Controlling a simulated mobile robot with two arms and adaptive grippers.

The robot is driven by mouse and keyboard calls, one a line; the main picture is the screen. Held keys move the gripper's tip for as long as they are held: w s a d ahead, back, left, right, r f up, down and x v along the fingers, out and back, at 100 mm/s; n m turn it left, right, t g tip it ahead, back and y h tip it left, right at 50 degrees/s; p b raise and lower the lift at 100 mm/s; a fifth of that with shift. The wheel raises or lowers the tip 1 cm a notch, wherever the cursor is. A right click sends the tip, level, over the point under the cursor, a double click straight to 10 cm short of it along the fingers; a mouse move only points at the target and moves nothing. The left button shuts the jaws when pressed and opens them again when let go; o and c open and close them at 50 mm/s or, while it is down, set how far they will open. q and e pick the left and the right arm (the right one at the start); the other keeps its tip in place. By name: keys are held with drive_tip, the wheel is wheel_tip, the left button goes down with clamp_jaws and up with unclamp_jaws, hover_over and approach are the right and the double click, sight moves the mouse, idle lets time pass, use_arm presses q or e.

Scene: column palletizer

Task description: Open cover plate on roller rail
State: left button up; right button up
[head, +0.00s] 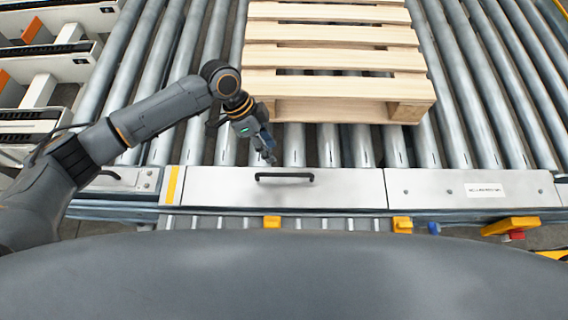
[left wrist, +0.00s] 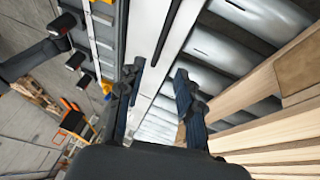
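The cover plate (head: 340,190) is a flat light-metal panel on the roller rail, lying flush with the panels beside it. It has a black bar handle (head: 285,177) on its upper left part. My left gripper (head: 268,157) is just above and behind the handle, over the rollers, apart from it in the head view. In the left wrist view, its two fingers (left wrist: 160,82) are spread with nothing between them, and the pale rail strip (left wrist: 148,30) with a dark bar (left wrist: 168,30) runs ahead of them. My right gripper does not show.
A wooden pallet (head: 335,57) sits on the rollers (head: 470,90) behind the plate. A labelled metal panel (head: 430,188) adjoins on the right. Yellow blocks (head: 402,224) line the front edge. White-framed equipment (head: 60,65) stands at the upper left.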

use_arm(q)
drive_tip(key=w+x, duration=0.1)
drive_tip(key=x, duration=0.3)
hover_over(284, 169)
drive_tip(key=s, duration=0.3)
wheel_tip(284, 169, down, 6)
drive_tip(key=shift+w+r, duration=0.1)
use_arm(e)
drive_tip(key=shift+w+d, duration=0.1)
use_arm(q)
clamp_jaws()
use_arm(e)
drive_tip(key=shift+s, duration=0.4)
